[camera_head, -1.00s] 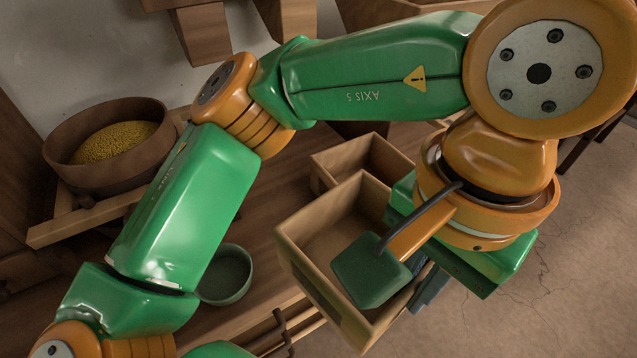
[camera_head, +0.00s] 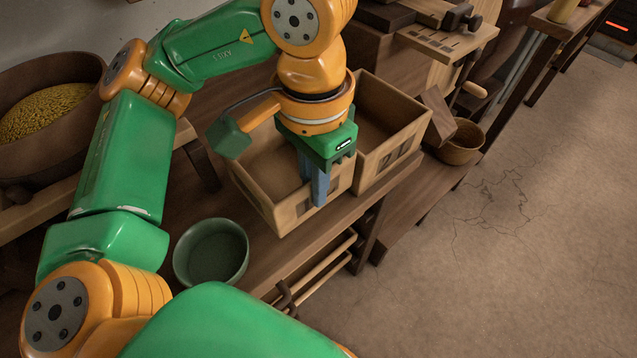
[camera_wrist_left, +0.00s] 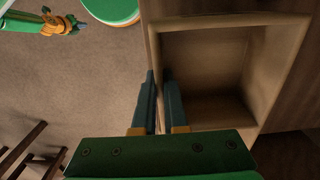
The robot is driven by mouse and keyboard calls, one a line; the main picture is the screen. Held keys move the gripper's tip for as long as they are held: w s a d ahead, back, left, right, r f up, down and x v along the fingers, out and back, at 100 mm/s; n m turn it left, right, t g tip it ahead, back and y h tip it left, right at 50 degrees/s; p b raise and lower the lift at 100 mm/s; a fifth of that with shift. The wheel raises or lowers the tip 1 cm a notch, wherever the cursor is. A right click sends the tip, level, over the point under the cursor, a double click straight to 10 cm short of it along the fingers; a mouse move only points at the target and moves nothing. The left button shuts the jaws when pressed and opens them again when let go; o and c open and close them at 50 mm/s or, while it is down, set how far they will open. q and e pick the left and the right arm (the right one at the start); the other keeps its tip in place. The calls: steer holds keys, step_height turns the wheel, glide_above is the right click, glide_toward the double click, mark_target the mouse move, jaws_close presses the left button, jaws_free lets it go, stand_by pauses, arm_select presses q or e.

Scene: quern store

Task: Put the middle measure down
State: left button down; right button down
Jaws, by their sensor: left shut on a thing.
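The middle measure looks to be the open square wooden box (camera_head: 296,208) over the bench in the head view. It also shows in the wrist view (camera_wrist_left: 285,70), seen from above, with an empty inside. My left gripper (camera_head: 319,190) points down and is shut on one side wall of this box. In the wrist view the blue fingers of my left gripper (camera_wrist_left: 160,108) straddle that wall, one inside and one outside. The box looks level and close to the bench top. I cannot tell whether its bottom touches.
A second open wooden box (camera_head: 410,145) stands right beside it. A green bowl (camera_head: 211,253) is on the bench (camera_head: 262,272) at the left front. A large tub of yellow grain (camera_head: 45,110) stands at the far left. A small round basket (camera_head: 461,143) is to the right. The floor at right is open.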

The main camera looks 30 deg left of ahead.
arm_select(q)
steer(key=f, duration=0.3)
steer(key=shift+w+a+f+b, duration=0.1)
steer(key=shift+a+f+b, duration=0.2)
steer(key=shift+f, duration=0.2)
steer(key=c, duration=1)
jaws_free()
steer(key=shift+o, duration=0.2)
arm_select(e)
steer(key=shift+w+d+f, duration=0.15)
steer(key=shift+w+f, duration=0.3)
steer(key=shift+s, duration=0.1)
